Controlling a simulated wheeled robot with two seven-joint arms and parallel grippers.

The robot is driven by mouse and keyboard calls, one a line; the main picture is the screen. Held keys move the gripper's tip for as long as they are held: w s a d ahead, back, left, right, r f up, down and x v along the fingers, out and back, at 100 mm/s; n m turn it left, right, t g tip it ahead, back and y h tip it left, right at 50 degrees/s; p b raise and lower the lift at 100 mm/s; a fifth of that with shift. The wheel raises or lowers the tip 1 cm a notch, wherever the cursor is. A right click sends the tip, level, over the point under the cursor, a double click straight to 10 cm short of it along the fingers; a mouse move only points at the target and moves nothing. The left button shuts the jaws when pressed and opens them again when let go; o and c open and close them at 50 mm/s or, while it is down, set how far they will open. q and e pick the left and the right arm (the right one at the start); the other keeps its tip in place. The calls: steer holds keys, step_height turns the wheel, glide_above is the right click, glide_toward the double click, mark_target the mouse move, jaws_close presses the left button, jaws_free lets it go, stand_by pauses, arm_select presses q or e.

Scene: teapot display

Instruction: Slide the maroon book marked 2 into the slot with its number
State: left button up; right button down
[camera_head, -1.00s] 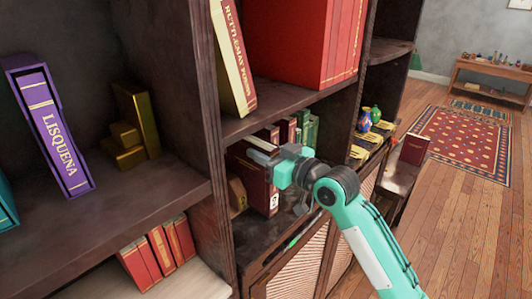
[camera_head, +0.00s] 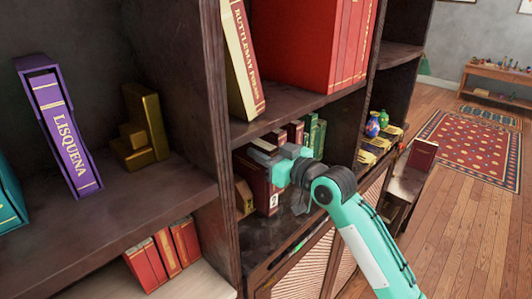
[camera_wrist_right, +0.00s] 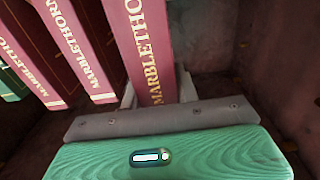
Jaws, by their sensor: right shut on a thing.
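The maroon book marked 2 (camera_head: 262,190) stands roughly upright at the opening of the middle shelf bay in the head view, its pale 2 low on the spine. My right gripper (camera_head: 279,163) is shut on it near the top. In the right wrist view the held book (camera_wrist_right: 146,50) shows gold MARBLETHORN lettering, with my right gripper (camera_wrist_right: 157,98) at its lower end. Similar maroon books (camera_wrist_right: 82,50) stand to its left with a gap between. The numbered slot cannot be made out, and the far side of the held book is hidden. My left gripper is not in view.
A row of maroon and green books (camera_head: 312,135) stands deeper in the bay. A thick upright (camera_head: 218,150) borders the bay on the left. Red volumes (camera_head: 305,40) fill the shelf above.

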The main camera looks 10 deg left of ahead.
steer(key=shift+x, duration=2.05)
steer(key=c, duration=1)
jaws_free()
steer(key=shift+r, duration=0.1)
steer(key=shift+o, duration=0.2)
steer(key=b, duration=0.7)
glide_toward(252, 145)
steer(key=d+f, duration=0.2)
steer(key=d, duration=0.1)
steer(key=shift+a+r, duration=0.2)
steer(key=shift+f, duration=0.1)
